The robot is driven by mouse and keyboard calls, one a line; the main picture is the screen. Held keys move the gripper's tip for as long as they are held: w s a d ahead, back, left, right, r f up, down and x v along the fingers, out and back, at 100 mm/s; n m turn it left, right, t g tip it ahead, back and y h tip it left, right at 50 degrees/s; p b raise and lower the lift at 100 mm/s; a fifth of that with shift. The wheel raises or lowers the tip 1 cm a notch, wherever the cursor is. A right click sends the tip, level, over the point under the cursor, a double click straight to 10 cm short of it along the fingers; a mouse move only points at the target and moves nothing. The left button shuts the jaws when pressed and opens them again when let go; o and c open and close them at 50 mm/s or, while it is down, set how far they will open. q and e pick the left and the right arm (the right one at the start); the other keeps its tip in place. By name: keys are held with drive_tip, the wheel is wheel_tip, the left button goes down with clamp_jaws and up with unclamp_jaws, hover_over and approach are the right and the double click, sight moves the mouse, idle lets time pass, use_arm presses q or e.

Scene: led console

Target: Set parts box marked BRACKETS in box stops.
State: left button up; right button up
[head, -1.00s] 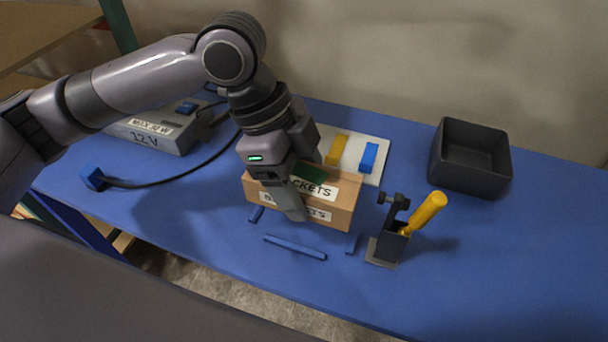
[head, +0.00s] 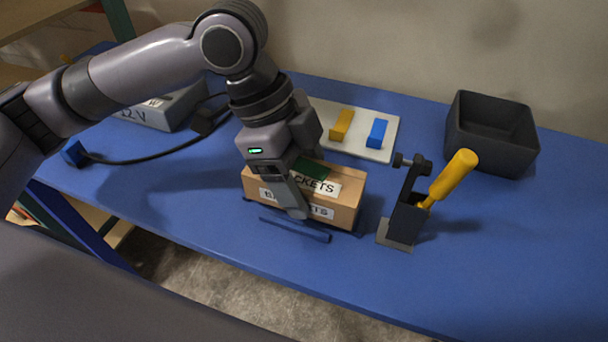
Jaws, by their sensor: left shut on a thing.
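The cardboard parts box marked BRACKETS (head: 347,205) is in the middle of the blue table, with white labels on its top and front and something dark green showing on top. My left gripper (head: 297,205) is shut on the box, one finger down its front face. The blue box stops (head: 295,229) show as a long strip just in front of the box, with small bits at its ends. The box sits low, behind the front strip. Whether it touches the table is hard to tell. The back of the box is partly hidden by the gripper. My right gripper is not in view.
A dark holder with a yellow-handled tool (head: 453,178) stands close right of the box. A white board (head: 383,153) with yellow and blue blocks lies behind. A dark empty bin (head: 491,160) is at back right. A grey 12V unit (head: 165,110) with a black cable is left.

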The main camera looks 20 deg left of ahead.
use_arm(q)
drive_tip(key=shift+f, duration=0.95)
idle(1.1)
drive_tip(key=o, duration=1.3)
drive_tip(key=v, duration=0.6)
drive_tip(key=shift+a+r+p, duration=0.1)
drive_tip(key=shift+r+p, duration=0.05)
drive_tip(key=shift+p, duration=0.25)
drive_tip(key=shift+a+r, duration=0.15)
drive_tip(key=shift+r, duration=0.2)
